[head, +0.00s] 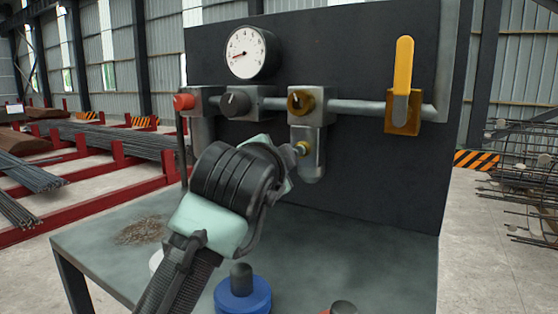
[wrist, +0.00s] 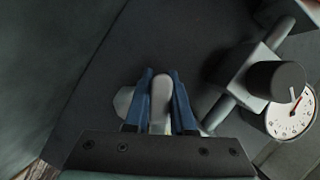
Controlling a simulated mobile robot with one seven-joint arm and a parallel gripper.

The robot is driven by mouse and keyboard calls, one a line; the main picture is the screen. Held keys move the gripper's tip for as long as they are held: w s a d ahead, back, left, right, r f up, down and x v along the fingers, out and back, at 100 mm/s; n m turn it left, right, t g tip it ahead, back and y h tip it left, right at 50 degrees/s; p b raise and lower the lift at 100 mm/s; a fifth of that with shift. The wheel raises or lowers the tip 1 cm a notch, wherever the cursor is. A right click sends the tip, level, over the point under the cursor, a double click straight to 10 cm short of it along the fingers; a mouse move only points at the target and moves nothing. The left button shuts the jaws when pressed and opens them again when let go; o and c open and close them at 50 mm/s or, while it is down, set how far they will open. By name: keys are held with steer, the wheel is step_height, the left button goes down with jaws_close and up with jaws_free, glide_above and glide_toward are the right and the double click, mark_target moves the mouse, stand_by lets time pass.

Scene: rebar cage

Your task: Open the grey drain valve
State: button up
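In the wrist view, a grey handle (wrist: 160,102) with a rounded end stands between the two blue fingers of my gripper (wrist: 161,82). I take it to be the grey drain valve's handle. The fingers are close together, one on each side, and appear shut on it. A pale rounded part (wrist: 123,102) shows just left of the fingers.
A dark panel carries a pressure gauge (head: 251,52), a red knob (head: 183,102), a dark grey knob (head: 235,103), a brass knob (head: 300,101) and a yellow lever (head: 403,65). A blue round object (head: 242,294) stands on the bench (head: 365,255) below my arm.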

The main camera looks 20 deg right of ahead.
jaws_close()
steer(key=shift+f, duration=0.1)
steer(key=shift+s+d+f+n+g+p, duration=0.15)
steer(key=shift+s+f+n+g, duration=0.15)
steer(key=shift+n, duration=0.25)
steer(key=shift+s+d+f+n+g+p, duration=0.1)
steer(key=shift+f+n+g+p, duration=0.05)
steer(key=shift+n+g, duration=0.35)
steer(key=shift+s+d+f+n+g+h, duration=0.2)
steer(key=shift+f+n+g, duration=0.05)
steer(key=shift+n, duration=0.3)
steer(key=shift+s+d+f+n+g+h, duration=0.15)
steer(key=shift+f+n+g+h, duration=0.1)
steer(key=shift+n, duration=0.25)
steer(key=shift+s+d+f+n+g+h, duration=0.2)
steer(key=shift+s+n+g, duration=0.15)
steer(key=shift+n, duration=0.25)
steer(key=shift+s+d+f+n+g+h, duration=0.1)
steer(key=shift+s+d+n+g, duration=0.1)
steer(key=shift+n+g, duration=0.3)
steer(key=shift+s+d+n+g+h, duration=0.35)
steer(key=shift+s+d+n+g, duration=0.15)
steer(key=shift+n, duration=0.5)
